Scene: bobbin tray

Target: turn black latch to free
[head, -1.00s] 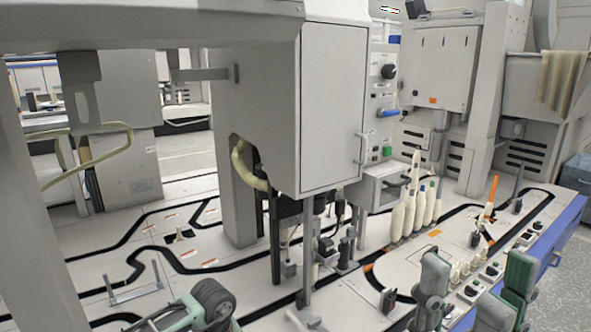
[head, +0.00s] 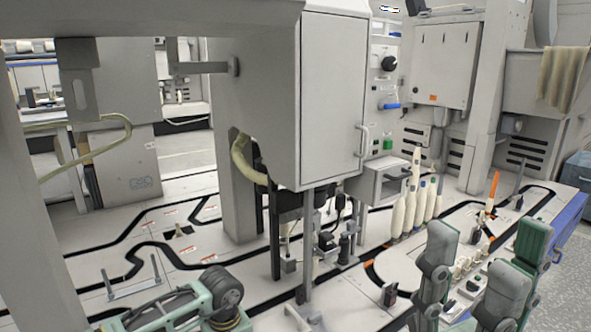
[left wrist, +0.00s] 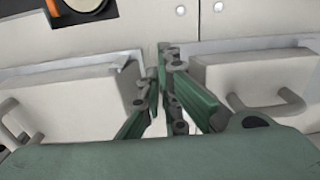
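A black round knob (head: 389,63) is on the pale panel of the machine in the head view; I cannot tell whether it is the latch. In the head view only a green and grey part of my left arm shows at lower left. My right gripper (head: 484,250) is at lower right, fingers wide apart and empty, away from the knob.
White bobbins (head: 411,207) stand in a cluster beyond my right gripper. A tall grey cabinet (head: 333,100) fills the middle. Two handled housings (left wrist: 255,90) flank my left fingers.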

